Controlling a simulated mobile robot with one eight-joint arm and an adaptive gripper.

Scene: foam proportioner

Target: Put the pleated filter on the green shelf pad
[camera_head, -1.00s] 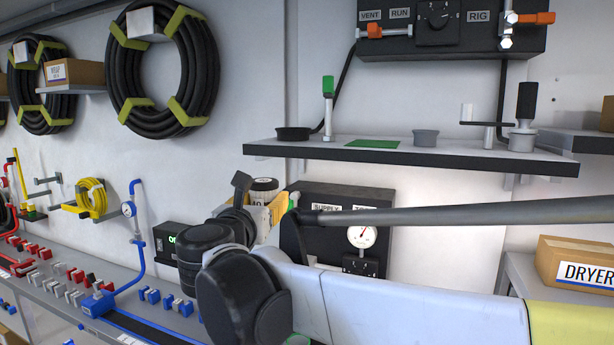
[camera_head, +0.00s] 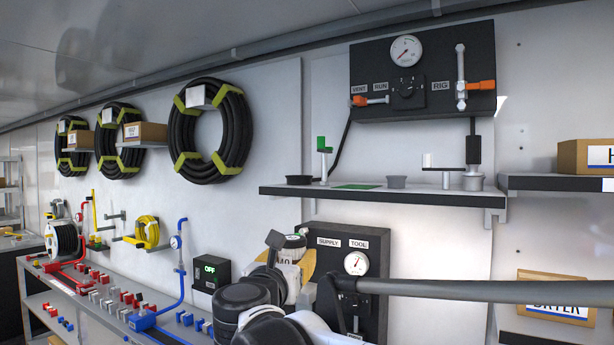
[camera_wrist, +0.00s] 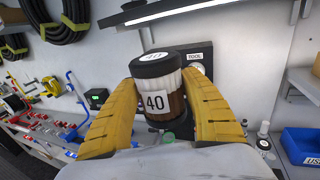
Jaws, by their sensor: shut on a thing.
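The pleated filter (camera_wrist: 157,90) is a white pleated cylinder with a black cap, a "40" label and a brown lower part. My gripper (camera_wrist: 158,95) is shut on it, with one yellow finger on each side. In the head view the filter (camera_head: 293,246) shows small above my arm, in front of the supply panel and below the shelf. My arm hides much of the gripper there. The green shelf pad (camera_head: 357,186) lies flat on the grey wall shelf, with nothing on it.
A green-topped post (camera_head: 323,158) stands behind. The valve panel (camera_head: 422,75) hangs above. The supply panel (camera_head: 345,262) is below.

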